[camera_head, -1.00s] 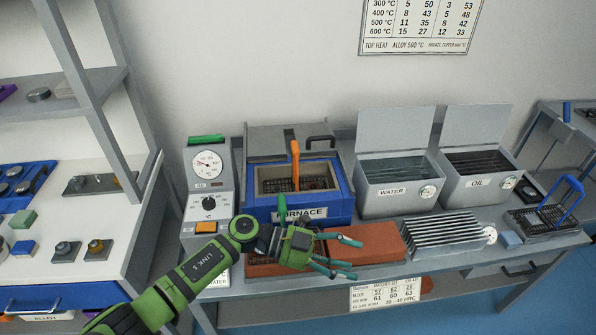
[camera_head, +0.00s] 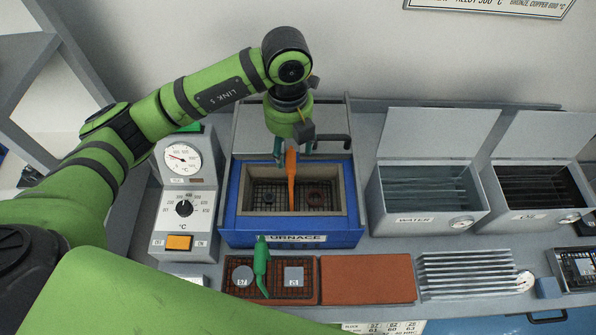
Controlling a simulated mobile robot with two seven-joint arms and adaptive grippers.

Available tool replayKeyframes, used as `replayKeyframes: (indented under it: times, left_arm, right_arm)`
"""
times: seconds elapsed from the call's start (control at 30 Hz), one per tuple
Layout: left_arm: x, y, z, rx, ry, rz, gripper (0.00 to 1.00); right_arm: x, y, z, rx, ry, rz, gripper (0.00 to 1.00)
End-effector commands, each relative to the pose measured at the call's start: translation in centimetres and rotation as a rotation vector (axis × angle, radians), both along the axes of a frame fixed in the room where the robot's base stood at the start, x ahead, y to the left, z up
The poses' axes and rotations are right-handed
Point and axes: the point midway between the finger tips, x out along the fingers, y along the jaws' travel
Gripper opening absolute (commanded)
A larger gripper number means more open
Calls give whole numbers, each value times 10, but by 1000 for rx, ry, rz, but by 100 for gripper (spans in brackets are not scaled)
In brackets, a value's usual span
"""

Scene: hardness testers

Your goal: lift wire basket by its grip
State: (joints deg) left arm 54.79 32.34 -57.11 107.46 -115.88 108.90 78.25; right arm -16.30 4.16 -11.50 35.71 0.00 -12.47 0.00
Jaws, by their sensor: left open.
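A wire basket (camera_head: 270,207) sits inside the open blue furnace (camera_head: 232,213), with dark and reddish small pieces in it. Its orange upright grip (camera_head: 291,185) rises from the chamber. My left gripper (camera_head: 292,151) points down above the furnace, open, with its teal fingertips to either side of the grip's top end. I cannot tell whether they touch it. A second wire basket (camera_head: 258,291) with a green grip (camera_head: 261,266) lies in front of the furnace and holds a grey disc and a grey square block. My right gripper is not in view.
The dial unit (camera_head: 185,190) stands left of the furnace, and the raised lid is behind it. The water tank (camera_head: 420,205) and oil tank (camera_head: 535,195) stand open at right. A bare brick slab (camera_head: 367,279) and a slatted rack (camera_head: 470,275) lie in front.

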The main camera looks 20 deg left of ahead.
Motion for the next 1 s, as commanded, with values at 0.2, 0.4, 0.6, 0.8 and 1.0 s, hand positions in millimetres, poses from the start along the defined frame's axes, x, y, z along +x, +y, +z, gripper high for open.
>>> replayKeyframes:
  times: [0.2, 0.4, 0.6, 0.8, 1.0]
  left_arm:
    - [-3, 1, -20, 0, 7, 0, 61]
    - [-9, 3, -49, -1, 8, -1, 61]
    - [-7, 3, -68, -2, 4, -2, 61]
    - [-7, 2, -69, -3, 3, -2, 61]
    - [-7, 2, -69, -3, 3, -2, 0]
  right_arm:
    - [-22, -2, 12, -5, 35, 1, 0]
    - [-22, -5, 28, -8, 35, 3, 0]
    - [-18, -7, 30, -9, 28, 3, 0]
    - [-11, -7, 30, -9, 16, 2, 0]
    - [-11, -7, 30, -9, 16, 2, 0]
